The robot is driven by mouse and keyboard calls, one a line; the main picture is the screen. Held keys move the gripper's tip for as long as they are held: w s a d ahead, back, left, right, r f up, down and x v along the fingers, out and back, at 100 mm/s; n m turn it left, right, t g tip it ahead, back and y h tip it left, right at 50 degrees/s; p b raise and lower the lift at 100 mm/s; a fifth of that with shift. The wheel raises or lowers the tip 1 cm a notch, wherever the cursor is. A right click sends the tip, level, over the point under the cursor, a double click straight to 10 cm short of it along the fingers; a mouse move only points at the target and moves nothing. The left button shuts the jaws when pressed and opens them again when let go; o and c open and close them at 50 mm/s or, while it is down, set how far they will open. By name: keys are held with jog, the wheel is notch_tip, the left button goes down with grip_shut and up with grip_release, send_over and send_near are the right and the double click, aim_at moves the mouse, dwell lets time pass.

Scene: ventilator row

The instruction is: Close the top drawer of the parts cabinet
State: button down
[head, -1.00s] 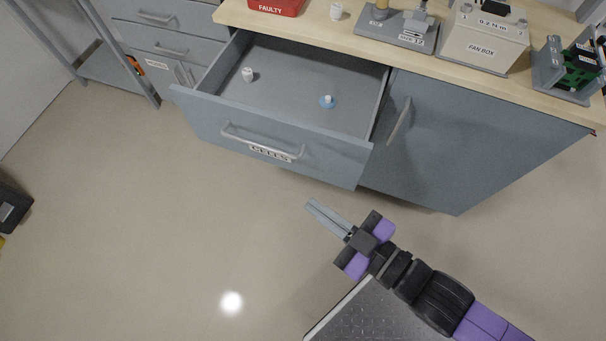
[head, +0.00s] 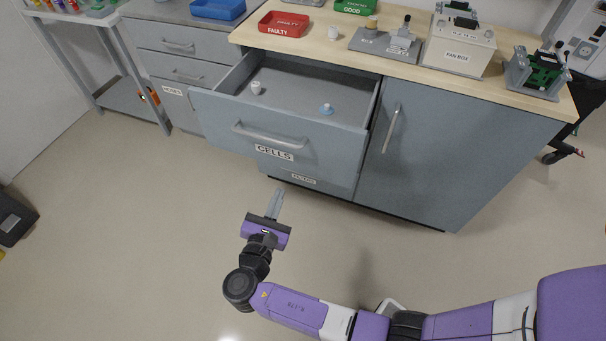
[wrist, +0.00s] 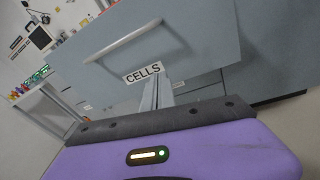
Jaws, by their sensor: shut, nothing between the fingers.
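The top drawer (head: 220,122) of the grey-blue parts cabinet (head: 455,150) is pulled out. Its front has a bar handle (head: 268,138) and a CELLS label (head: 274,153). Inside lie a white cup-like part (head: 256,88) and a blue-and-white part (head: 326,109). My gripper (head: 277,190) is shut and empty, in front of and below the drawer front in the head view. In the wrist view, the fingers (wrist: 158,82) point at the drawer front near the CELLS label (wrist: 143,72), below the handle (wrist: 128,40). I cannot tell whether they touch it.
A FILTERS label (head: 297,179) is on the front below. The worktop (head: 312,42) holds a red FAULTY bin (head: 284,24), a fan box (head: 459,45) and fixtures. A grey drawer unit (head: 178,62) stands to the left.

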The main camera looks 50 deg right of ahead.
aim_at(337, 105)
jog(key=d, duration=0.4)
jog(key=w+d+r+g+h, duration=0.1)
jog(key=d, duration=0.4)
jog(key=d+n+h, duration=0.1)
jog(key=d, duration=0.4)
jog(key=shift+w+d+r+g, duration=0.15)
jog(key=shift+d+r+g, duration=0.05)
jog(key=shift+r+g, duration=0.1)
jog(key=b+x, duration=1.1)
jog(key=x, duration=1.5)
jog(key=shift+d, duration=0.2)
jog(key=shift+w+d, duration=0.1)
jog(key=shift+d, duration=0.1)
jog(key=shift+w+d+r+b, duration=0.1)
jog(key=shift+d+r+b, duration=0.05)
jog(key=shift+r+b, duration=0.15)
jog(key=shift+d, duration=0.1)
